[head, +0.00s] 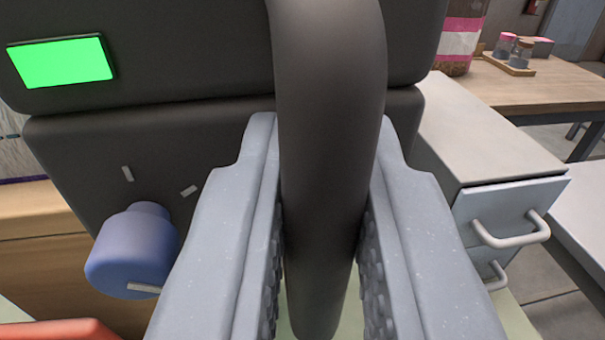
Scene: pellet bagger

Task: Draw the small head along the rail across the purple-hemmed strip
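My gripper (322,225) has one grey finger on each side of a thick dark curved bar (325,110), which runs down the middle of the view. The bar covers part of both fingertips. Narrow gaps show beside its lower part, but whether the fingers press on it higher up I cannot tell. At the left edge is a sliver of a pale, see-through sheet with a purple edge (22,181); this may be the purple-hemmed strip. I cannot make out a small head or a rail.
A dark machine body (215,50) with a lit green screen (60,62) and a blue knob (133,250) stands close ahead. A grey drawer cabinet (480,130) with handles is at right. A wooden table (535,85) stands behind. Something red (60,332) shows at lower left.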

